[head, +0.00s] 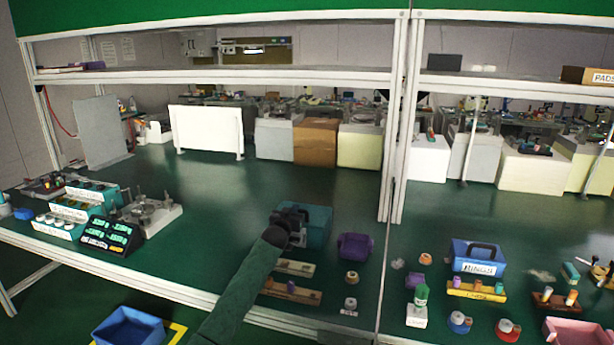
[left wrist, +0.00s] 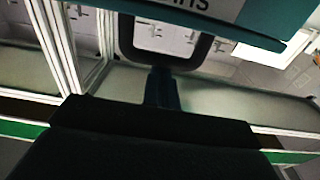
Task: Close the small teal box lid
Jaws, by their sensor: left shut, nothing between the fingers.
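The small teal box (head: 319,226) stands on the dark green bench near the middle of the head view. My left gripper (head: 287,226) is shut and empty at the box's left side and hides part of it. In the left wrist view, a teal panel (left wrist: 262,18) with an upside-down white label fills the top. A dark loop handle (left wrist: 204,52) hangs in front of the shut fingers (left wrist: 161,88). I cannot tell from these views how far the lid is open or whether the fingers touch it. My right gripper is not in view.
A purple bin (head: 355,246) stands just right of the teal box. Wooden blocks (head: 291,290) lie in front of it. A blue box (head: 477,256) stands farther right, beyond the white post (head: 396,150). The bench behind the teal box is clear.

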